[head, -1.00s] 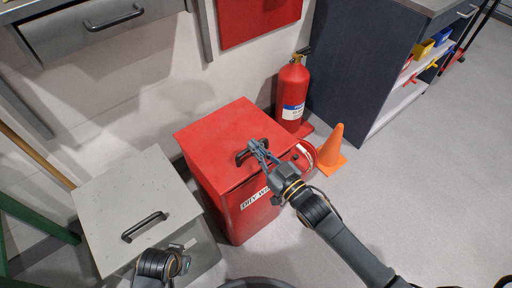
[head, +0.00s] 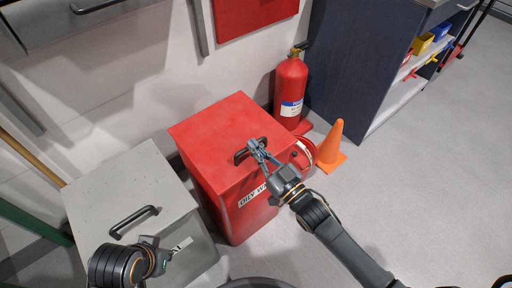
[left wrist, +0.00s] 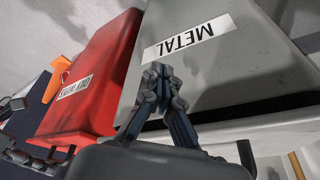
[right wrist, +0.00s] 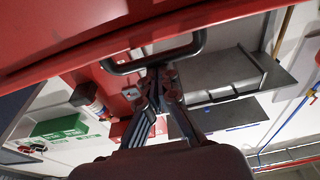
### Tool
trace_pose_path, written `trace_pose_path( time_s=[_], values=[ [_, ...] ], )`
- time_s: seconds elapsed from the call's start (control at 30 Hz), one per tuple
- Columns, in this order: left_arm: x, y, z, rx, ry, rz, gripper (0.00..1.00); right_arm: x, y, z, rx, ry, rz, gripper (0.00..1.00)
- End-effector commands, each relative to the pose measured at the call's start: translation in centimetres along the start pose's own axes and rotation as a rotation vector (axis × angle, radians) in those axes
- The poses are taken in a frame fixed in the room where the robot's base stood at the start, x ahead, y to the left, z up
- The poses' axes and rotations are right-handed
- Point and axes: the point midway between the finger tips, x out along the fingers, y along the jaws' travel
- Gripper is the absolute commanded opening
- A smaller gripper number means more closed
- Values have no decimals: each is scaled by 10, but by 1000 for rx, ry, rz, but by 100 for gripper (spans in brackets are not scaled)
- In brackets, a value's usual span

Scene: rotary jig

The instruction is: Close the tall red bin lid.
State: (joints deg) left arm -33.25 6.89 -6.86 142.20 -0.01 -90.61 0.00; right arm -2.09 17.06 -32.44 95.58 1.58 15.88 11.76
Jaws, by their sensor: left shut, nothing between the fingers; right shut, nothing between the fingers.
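The tall red bin (head: 230,208) stands in the middle of the head view, labelled for oily waste. Its red lid (head: 215,130) lies over the top and looks down or nearly so; I cannot tell whether a small gap remains. My right gripper (head: 256,148) is shut and empty at the lid's black handle (head: 239,157). In the right wrist view its fingertips (right wrist: 156,72) are right by the handle (right wrist: 150,62); contact is unclear. My left gripper (head: 182,246) is shut and empty, in front of the grey bin. Its fingertips (left wrist: 158,72) show below the METAL label.
The grey bin (head: 105,190) with a black handle stands left of the red bin. A fire extinguisher (head: 290,90) and an orange cone (head: 333,150) stand to the right, beside a dark cabinet (head: 350,60). Open floor (head: 430,200) lies at the right.

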Motion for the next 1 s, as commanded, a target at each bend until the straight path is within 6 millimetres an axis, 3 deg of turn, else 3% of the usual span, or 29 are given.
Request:
trace_pose_path(
  time_s=[0.27,0.7,1.0],
  values=[
    [1,0,0,0,0,0,0,-20,-1,9,1,-22,0,0],
    [1,0,0,0,0,0,0,-105,0,2,1,-7,0,0],
    [1,0,0,0,0,0,0,-121,0,0,-1,0,-1,0]
  ],
)
